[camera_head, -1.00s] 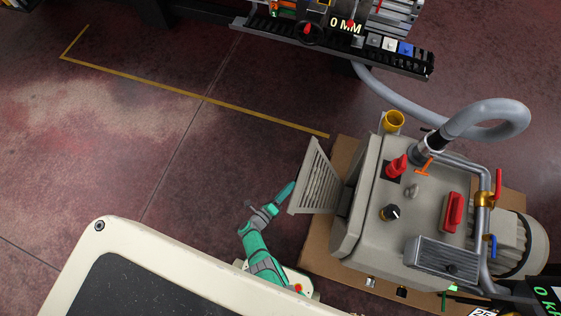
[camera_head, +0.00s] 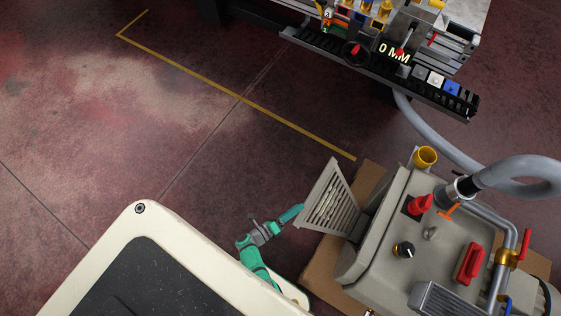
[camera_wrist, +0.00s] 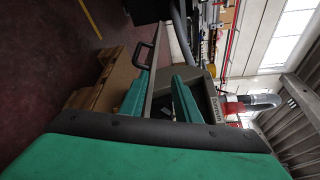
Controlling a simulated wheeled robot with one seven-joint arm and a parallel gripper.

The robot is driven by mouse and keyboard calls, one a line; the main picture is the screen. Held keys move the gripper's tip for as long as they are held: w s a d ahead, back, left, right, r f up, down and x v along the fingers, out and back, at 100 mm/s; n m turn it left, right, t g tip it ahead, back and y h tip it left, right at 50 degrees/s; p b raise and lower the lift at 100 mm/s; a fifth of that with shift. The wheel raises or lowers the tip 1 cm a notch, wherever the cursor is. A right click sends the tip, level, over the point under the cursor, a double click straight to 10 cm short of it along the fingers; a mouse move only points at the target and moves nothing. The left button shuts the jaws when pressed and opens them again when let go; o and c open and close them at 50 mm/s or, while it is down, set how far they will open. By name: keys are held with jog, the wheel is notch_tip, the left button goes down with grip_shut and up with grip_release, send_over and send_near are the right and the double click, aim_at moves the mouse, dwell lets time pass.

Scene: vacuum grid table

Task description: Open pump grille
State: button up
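The pump (camera_head: 440,235) is a grey box with red and black knobs, at the right of the head view. Its slatted grille (camera_head: 332,203) stands swung out from the pump's left side. In the wrist view the grille (camera_wrist: 154,75) shows nearly edge-on, with a dark handle (camera_wrist: 143,55) on its left face. My green gripper (camera_head: 294,213) is at the grille's outer left edge. In the wrist view its two fingers (camera_wrist: 161,92) are apart, and the grille's edge lies in line with the gap between them. I cannot tell whether a finger touches it.
The pump stands on a brown pallet (camera_head: 322,272). A grey hose (camera_head: 518,176) curves off its top. A machine bench (camera_head: 390,65) stands at the back. The floor (camera_head: 130,110) left of the grille is clear, with a yellow line (camera_head: 240,96) across it.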

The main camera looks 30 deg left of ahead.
jog(key=s+a+f, duration=0.1)
jog(key=s+a, duration=0.3)
jog(key=s, duration=0.7)
jog(key=shift+s+f, duration=0.3)
dwell(0.8)
dwell(0.8)
